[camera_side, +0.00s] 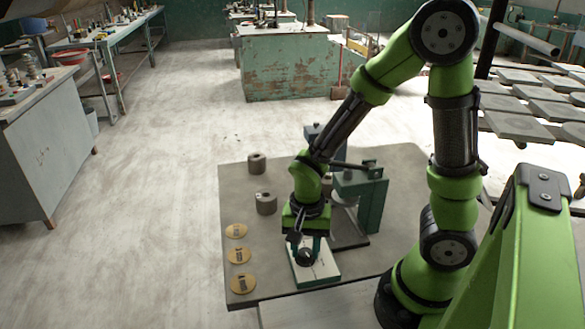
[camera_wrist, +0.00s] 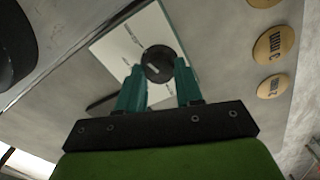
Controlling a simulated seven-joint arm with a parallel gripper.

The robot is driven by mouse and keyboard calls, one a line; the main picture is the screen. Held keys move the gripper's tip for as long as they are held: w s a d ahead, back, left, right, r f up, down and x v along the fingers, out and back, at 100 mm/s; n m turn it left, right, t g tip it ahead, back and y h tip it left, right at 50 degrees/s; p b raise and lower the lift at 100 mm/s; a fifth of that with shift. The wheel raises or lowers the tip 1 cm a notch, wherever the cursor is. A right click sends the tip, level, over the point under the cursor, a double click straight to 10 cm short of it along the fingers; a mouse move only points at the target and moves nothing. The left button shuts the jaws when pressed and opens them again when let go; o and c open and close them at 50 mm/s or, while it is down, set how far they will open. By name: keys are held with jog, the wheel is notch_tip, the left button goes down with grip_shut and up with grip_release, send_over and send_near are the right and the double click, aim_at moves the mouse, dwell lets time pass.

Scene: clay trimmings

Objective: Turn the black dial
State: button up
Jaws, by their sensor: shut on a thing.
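The black dial (camera_side: 306,258) is a round knob on a white square panel (camera_side: 326,272) near the front of the grey table. In the wrist view the dial (camera_wrist: 158,60) has a pale mark on its top, and the panel (camera_wrist: 120,42) has small printed marks around it. My gripper (camera_side: 307,246) points down over the panel. Its two teal fingers stand on either side of the dial in the wrist view and are shut on it. The fingers partly hide the dial's sides and the near part of the panel.
Several tan discs with dark markings, one here (camera_side: 239,255), lie left of the panel. Two grey cylinders with holes, one here (camera_side: 266,203), stand behind. A green press-like device (camera_side: 372,197) stands close behind the panel on the right.

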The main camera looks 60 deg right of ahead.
dwell(0.4)
jog(key=o, duration=1)
jog(key=shift+o, duration=0.2)
jog(key=shift+r, duration=0.1)
notch_tip(320, 180, up, 17)
notch_tip(320, 180, up, 4)
jog(key=n+t+y, duration=0.2)
jog(key=n+t, duration=0.5)
jog(key=n, duration=0.2)
send_over(303, 252)
jog(key=s+a, duration=0.1)
jog(key=s, duration=0.1)
jog(key=shift+w+a, duration=0.1)
jog(key=shift+a, duration=0.1)
